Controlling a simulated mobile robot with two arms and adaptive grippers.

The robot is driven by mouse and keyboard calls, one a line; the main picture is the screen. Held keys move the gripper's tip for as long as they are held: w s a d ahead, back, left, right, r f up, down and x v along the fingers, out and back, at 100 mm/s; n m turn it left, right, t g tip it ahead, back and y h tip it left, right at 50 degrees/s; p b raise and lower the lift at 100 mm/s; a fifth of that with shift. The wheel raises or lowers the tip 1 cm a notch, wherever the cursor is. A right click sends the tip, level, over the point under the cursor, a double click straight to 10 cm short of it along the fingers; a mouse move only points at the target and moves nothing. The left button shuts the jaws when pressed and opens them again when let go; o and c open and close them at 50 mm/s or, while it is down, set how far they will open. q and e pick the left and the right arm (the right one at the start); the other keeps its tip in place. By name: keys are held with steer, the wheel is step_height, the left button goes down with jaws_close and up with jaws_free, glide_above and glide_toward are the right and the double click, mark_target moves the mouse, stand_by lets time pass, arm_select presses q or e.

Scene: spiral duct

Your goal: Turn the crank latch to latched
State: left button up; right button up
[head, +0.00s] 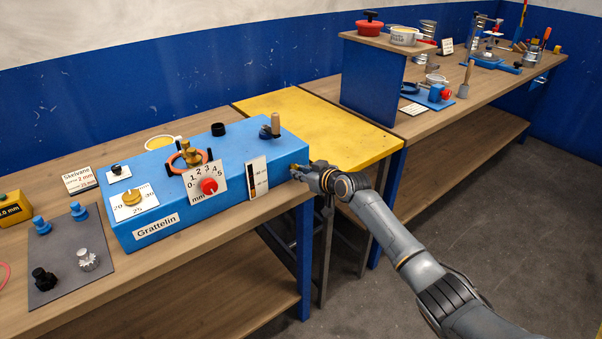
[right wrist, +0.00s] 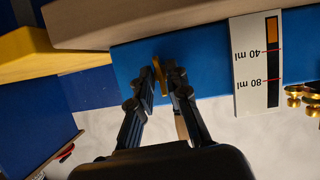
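The blue box labelled Grattelin (head: 155,228) stands on the wooden workbench. A crank with an upright wooden handle (head: 275,122) and a dark metal hub sits on its top at the right end. It may be the crank latch; no marking for latched can be read. My right gripper (head: 297,172) is at the right end of the box's front face. In the right wrist view my right gripper (right wrist: 160,78) has its fingertips close together around a small brass piece (right wrist: 157,70) against the blue face. The fingertips partly hide this piece. My left gripper is out of view.
A gauge card marked 40 ml and 80 ml (right wrist: 256,62) is close beside the gripper. A red dial (head: 209,186), a brass knob (head: 133,197) and a brass fitting in an orange ring (head: 190,153) are on the box. A yellow table (head: 340,130) beyond is mostly clear.

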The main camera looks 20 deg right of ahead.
steer(key=shift+o, duration=1.1)
steer(key=v, duration=1.2)
